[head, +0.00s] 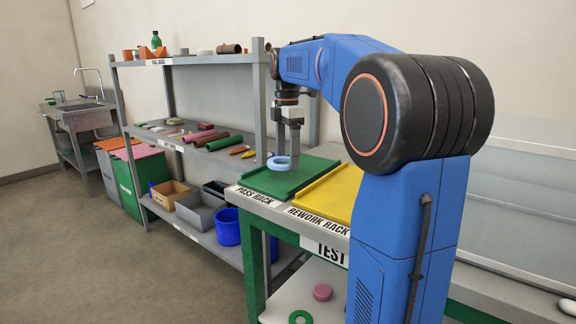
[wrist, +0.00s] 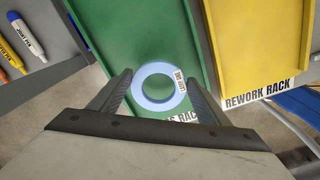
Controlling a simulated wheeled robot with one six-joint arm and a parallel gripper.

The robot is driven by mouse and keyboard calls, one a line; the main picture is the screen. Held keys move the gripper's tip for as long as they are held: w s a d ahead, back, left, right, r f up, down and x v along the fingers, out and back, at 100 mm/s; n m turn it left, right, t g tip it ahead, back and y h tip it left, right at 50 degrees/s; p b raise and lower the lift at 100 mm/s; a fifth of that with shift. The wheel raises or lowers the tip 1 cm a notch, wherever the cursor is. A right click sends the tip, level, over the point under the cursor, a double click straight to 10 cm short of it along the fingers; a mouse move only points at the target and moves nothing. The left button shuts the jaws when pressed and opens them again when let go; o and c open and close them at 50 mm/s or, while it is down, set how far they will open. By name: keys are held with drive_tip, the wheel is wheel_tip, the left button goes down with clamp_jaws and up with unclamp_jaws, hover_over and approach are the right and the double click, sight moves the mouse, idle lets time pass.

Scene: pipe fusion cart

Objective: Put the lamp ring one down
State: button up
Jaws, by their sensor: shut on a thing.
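A light blue ring, the lamp ring (wrist: 137,85), sits between the two fingers of my gripper (wrist: 160,80), which is shut on it. The ring has a small white label on its right side; its print is hard to read. In the head view the ring (head: 283,168) is at the lower end of my gripper (head: 294,150), over the green pass rack tray (head: 262,181). I cannot tell whether the ring touches the tray. The tray's visible floor looks bare in both views.
The yellow rework rack tray (head: 335,196) lies right of the green one. A grey shelf unit (head: 262,100) with pipes, pens and bins stands behind and left. A pink disc (head: 322,292) and a green ring (head: 300,316) lie on the lower shelf of the test bench.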

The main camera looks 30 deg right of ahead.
sight(287, 176)
drive_tip(key=shift+f, duration=1.75)
drive_tip(key=o, duration=1.1)
drive_tip(key=shift+f, duration=0.1)
wheel_tip(287, 176, up, 12)
drive_tip(key=shift+r, duration=0.1)
